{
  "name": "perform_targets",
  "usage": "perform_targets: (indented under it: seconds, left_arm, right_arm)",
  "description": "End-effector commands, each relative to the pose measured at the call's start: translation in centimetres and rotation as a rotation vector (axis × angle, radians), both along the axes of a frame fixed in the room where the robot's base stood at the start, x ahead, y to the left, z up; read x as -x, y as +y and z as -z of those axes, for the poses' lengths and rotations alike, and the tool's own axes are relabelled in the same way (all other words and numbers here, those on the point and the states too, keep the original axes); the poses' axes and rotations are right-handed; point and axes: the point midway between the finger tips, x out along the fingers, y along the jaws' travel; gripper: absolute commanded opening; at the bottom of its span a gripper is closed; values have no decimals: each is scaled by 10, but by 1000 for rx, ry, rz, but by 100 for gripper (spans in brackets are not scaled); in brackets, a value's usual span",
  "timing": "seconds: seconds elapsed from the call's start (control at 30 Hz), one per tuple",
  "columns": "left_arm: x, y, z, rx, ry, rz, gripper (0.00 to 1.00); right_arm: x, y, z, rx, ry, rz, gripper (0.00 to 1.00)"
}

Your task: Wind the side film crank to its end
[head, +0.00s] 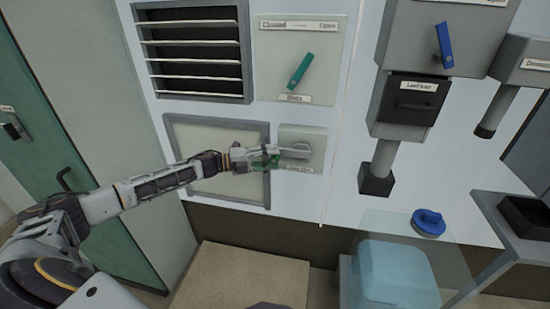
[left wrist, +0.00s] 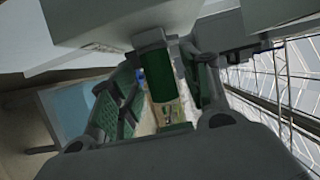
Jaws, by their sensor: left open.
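The side film crank's pale plate (head: 316,140) is on the white wall, low, right of a framed panel. Its grey arm (head: 297,152) shows in front of the plate. My left gripper (head: 268,157) reaches in from the left and is at the crank, covering part of it. In the left wrist view a green cylindrical grip (left wrist: 157,77) stands between the two open fingers, which have green pads. I cannot tell whether the fingers touch the grip. My right gripper is not in view.
Above the crank are a louvred vent (head: 195,52) and a plate with a teal lever (head: 300,70) marked Closed and Open. To the right are a grey box with a blue lever (head: 444,45) and a blue-capped translucent tank (head: 395,275). A green door (head: 75,185) stands left.

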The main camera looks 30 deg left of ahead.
Motion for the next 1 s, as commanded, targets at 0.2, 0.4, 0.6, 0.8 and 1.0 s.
perform_targets:
  seconds: [0.2, 0.4, 0.6, 0.8, 1.0]
  left_arm:
    - [-7, -9, -1, 0, -1, 1, 47]
    - [-8, -12, 0, 0, 0, 1, 47]
    - [-8, -12, 0, 0, 0, 1, 47]
    - [-8, -12, 0, 0, 0, 1, 24]
    - [-8, -12, 0, -1, 1, 1, 0]
  right_arm:
    - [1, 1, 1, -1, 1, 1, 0]
    - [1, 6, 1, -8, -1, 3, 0]
    - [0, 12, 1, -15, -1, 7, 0]
    - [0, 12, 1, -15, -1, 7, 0]
    - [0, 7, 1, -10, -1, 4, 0]
